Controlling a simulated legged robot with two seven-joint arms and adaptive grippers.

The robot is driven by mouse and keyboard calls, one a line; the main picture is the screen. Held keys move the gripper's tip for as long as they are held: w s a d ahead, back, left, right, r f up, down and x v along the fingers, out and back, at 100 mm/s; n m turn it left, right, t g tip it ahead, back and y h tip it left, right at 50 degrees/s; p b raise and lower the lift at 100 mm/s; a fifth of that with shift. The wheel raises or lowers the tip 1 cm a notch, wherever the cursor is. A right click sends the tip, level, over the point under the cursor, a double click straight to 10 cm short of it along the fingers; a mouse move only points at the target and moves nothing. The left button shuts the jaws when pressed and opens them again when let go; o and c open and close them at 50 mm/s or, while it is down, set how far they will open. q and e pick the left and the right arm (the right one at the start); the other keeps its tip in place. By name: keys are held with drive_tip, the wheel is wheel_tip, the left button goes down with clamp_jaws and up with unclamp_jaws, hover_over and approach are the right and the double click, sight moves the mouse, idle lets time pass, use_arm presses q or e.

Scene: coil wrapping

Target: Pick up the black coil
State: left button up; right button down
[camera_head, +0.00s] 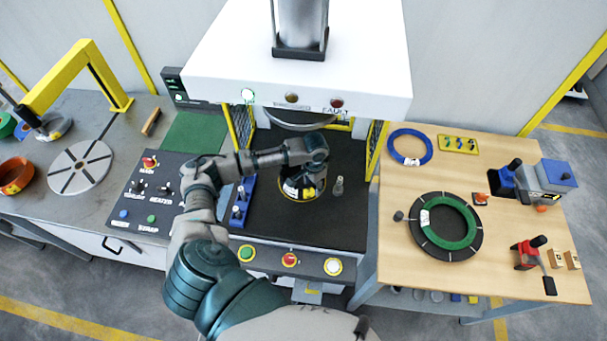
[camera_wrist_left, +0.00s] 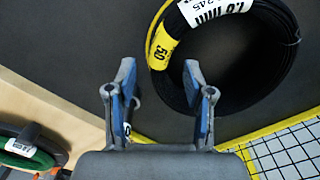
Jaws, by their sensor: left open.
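The black coil (camera_wrist_left: 281,72) lies on the dark bed in the left wrist view. It carries a yellow label marked 50 and a white printed label. In the head view its labelled edge (camera_head: 308,192) shows partly below my left wrist. My left gripper (camera_wrist_left: 158,68) is open and empty. Its two blue-padded fingers are apart. The coil is ahead and to the right of them in the wrist view, with the right fingertip overlapping its lower left edge. I cannot tell if they touch. In the head view the wrist hides much of the coil. My right gripper is not in view.
The bed (camera_head: 265,220) sits under a white press head (camera_head: 300,60), between yellow mesh guards (camera_head: 376,145). A small grey post (camera_head: 338,186) stands right of the coil. A wooden table (camera_head: 400,265) at right holds a blue ring (camera_head: 394,150), a green coil (camera_head: 472,226) and tools.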

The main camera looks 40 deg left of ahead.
sight(314, 190)
use_arm(q)
drive_tip(key=f, duration=0.4)
drive_tip(key=shift+w, duration=0.4)
drive_tip(key=shift+f, duration=0.2)
drive_tip(key=shift+d, duration=0.1)
clamp_jaws()
drive_tip(key=shift+r, duration=0.15)
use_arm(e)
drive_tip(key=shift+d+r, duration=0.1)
